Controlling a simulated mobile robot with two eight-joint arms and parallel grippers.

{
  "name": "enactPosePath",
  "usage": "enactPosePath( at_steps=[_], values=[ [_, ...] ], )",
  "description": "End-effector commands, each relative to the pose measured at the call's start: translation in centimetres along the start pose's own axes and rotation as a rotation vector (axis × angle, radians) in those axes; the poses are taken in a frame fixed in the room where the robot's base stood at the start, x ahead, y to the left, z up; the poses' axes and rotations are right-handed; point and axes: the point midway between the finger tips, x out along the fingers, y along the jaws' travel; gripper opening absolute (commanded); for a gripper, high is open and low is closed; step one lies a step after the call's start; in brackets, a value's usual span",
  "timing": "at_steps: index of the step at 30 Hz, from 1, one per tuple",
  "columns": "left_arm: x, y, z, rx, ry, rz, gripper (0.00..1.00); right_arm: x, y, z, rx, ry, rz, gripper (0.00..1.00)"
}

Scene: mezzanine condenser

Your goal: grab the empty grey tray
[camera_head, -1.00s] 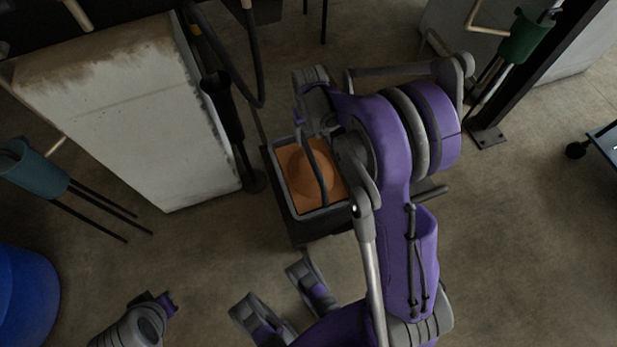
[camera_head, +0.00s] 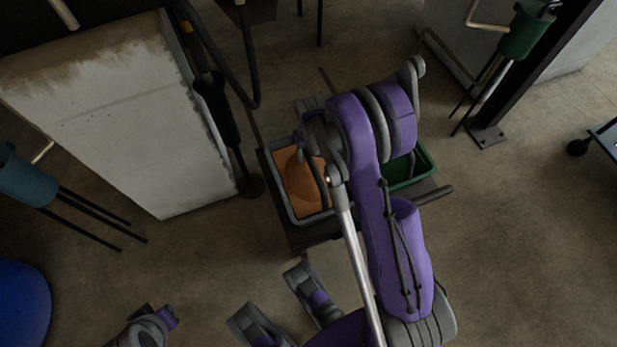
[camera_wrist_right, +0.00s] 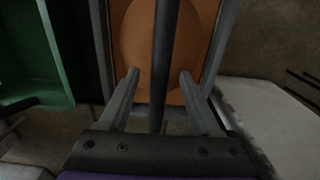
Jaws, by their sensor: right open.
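A grey-rimmed tray (camera_head: 291,204) stands low on a dark stand. Its inside shows orange with a rounded form, and I cannot tell whether this is contents or lining. A dark bar crosses over it. In the right wrist view the orange (camera_wrist_right: 205,22) fills the upper middle. My right gripper (camera_wrist_right: 159,78) is open above it, with the dark bar between its fingers; I see no grip on the bar. In the head view my purple right arm covers the tray's right part. I cannot pick out an empty grey tray.
A green tray (camera_head: 424,168) sits right of the grey-rimmed one, partly behind my arm. A stained white cabinet (camera_head: 120,120) stands to the left, with a dark holder (camera_head: 216,108) beside it. A blue barrel (camera_head: 20,305) is at lower left.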

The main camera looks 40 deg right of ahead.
Motion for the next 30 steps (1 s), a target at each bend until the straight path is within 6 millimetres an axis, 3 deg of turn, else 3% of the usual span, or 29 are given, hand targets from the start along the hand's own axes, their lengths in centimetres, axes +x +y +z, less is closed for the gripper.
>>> enactPosePath(
  at_steps=[7,15,18,30],
  values=[
    [0.03,0.0,0.01,0.0,0.0,0.0,0.0,0.24,-0.02,0.03,0.0,0.0,0.0,0.62],
    [0.03,0.0,0.01,0.0,0.0,0.0,0.0,0.22,-0.02,0.03,0.0,0.0,0.0,0.14],
    [0.03,0.0,0.01,0.0,0.0,0.0,0.0,0.22,-0.02,0.03,0.0,0.0,0.0,0.0],
    [0.03,0.0,0.01,0.0,0.0,0.0,0.0,0.21,-0.02,0.02,0.0,0.0,0.0,0.0]
  ],
)
